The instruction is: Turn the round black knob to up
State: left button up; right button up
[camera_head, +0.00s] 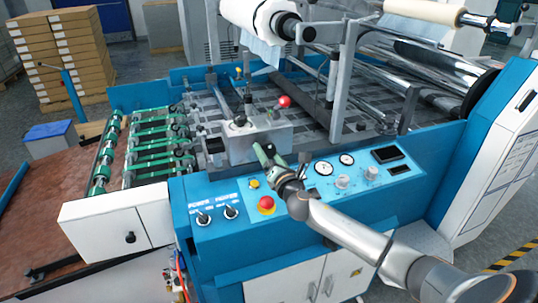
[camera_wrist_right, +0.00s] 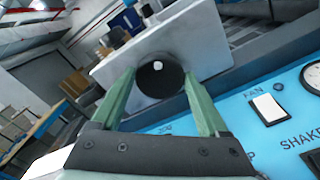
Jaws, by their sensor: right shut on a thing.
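The round black knob (camera_wrist_right: 161,86) sits on the face of a grey metal box and shows between the fingers in the right wrist view. A small white dot is on it, a little above its middle in that view. My right gripper (camera_wrist_right: 160,77) has its two green fingers on either side of the knob, shut on it. In the head view my right gripper (camera_head: 266,154) is at the front of the grey box (camera_head: 255,142), and the knob is hidden behind it. My left gripper is not in view.
The blue control panel (camera_head: 225,232) lies below my right arm, with a red button (camera_head: 266,205), two switches (camera_head: 231,212), gauges (camera_head: 324,168) and small knobs (camera_head: 343,182). Green-roller rails (camera_head: 160,150) are at left.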

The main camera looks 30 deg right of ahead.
jog(key=shift+n, duration=2)
jog(key=o, duration=1.2)
jog(key=shift+o, duration=0.2)
jog(key=b+v, duration=0.1)
jog(key=v, duration=1.1)
jog(key=shift+s, duration=0.25)
